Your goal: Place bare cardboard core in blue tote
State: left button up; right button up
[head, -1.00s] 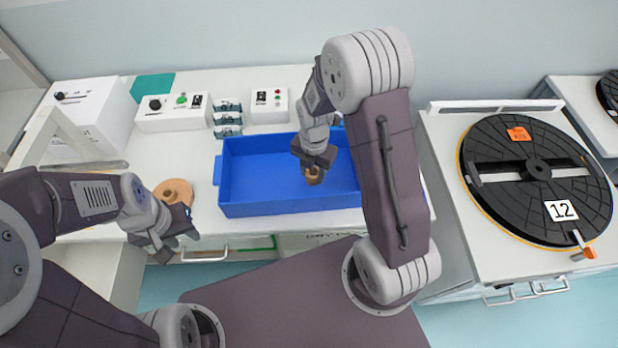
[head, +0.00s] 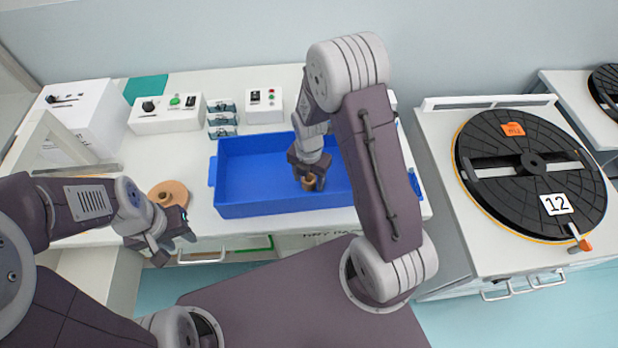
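The blue tote (head: 262,212) stands on the white bench in the middle of the head view. My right gripper (head: 311,178) points down over the inside of the tote, right of its middle. A small brown cardboard core (head: 309,185) is between its fingertips, and the gripper looks shut on it. I cannot tell whether the core touches the tote floor. My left gripper (head: 176,246) is over the front edge of the bench, left of the tote. Its fingers are apart and hold nothing.
A tan disc with a central hub (head: 168,193) lies on the bench behind my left gripper. Control boxes (head: 166,114) and small teal-topped parts (head: 222,120) stand behind the tote. A large black reel marked 12 (head: 530,165) is on the right-hand station.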

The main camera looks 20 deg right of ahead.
notch_tip(320, 180, up, 12)
jog(key=s+m, duration=0.5)
jog(key=m, duration=0.8)
jog(key=s+m+t, duration=0.1)
jog(key=s+m, duration=0.4)
jog(key=m, duration=0.8)
jog(key=shift+s+m+p, duration=0.25)
jog(key=shift+m+p, duration=0.15)
